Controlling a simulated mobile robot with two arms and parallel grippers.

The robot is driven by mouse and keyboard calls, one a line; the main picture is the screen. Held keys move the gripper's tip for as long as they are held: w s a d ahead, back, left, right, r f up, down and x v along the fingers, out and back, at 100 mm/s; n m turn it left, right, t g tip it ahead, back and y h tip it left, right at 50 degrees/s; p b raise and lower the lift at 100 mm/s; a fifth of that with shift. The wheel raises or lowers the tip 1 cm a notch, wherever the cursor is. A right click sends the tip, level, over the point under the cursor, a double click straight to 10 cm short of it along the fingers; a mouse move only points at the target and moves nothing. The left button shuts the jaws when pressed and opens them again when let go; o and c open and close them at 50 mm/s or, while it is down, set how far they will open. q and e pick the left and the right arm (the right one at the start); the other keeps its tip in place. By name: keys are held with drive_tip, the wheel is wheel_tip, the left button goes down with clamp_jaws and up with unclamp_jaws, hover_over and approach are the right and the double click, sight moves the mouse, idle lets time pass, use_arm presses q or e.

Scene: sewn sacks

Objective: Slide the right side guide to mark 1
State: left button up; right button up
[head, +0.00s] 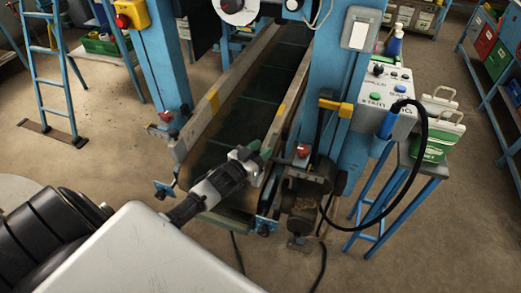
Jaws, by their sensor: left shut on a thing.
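The right side guide (291,93) is a long pale rail along the right edge of the dark conveyor belt (243,118), with a yellow patch on it. My left gripper (257,157) reaches in from the lower left, over the belt's near end. It is shut on the near end of the right side guide, where a bit of green shows; the exact contact is partly hidden by the jaws. The left side guide (233,82) runs along the other edge, also with a yellow patch. I cannot make out mark 1. My right gripper is not in view.
Blue posts (160,65) stand on both sides of the belt. A control box (388,98) with a black cable and a stool with green-white packs (438,135) stand right. A blue ladder (48,75) is at the left. Floor at the lower right is mostly clear.

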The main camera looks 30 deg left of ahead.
use_arm(q)
clamp_jaws()
drive_tip(key=d, duration=0.3)
drive_tip(key=shift+w+d, duration=0.2)
drive_tip(key=shift+w, duration=0.15)
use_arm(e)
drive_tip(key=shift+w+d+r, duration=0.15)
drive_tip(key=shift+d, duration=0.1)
use_arm(q)
drive_tip(key=o, duration=0.6)
unclamp_jaws()
drive_tip(key=o, duration=0.3)
drive_tip(key=shift+d, duration=0.15)
drive_tip(key=s+a+b, duration=0.1)
drive_tip(key=s, duration=0.9)
drive_tip(key=shift+s+a, duration=0.3)
drive_tip(key=shift+a, duration=0.05)
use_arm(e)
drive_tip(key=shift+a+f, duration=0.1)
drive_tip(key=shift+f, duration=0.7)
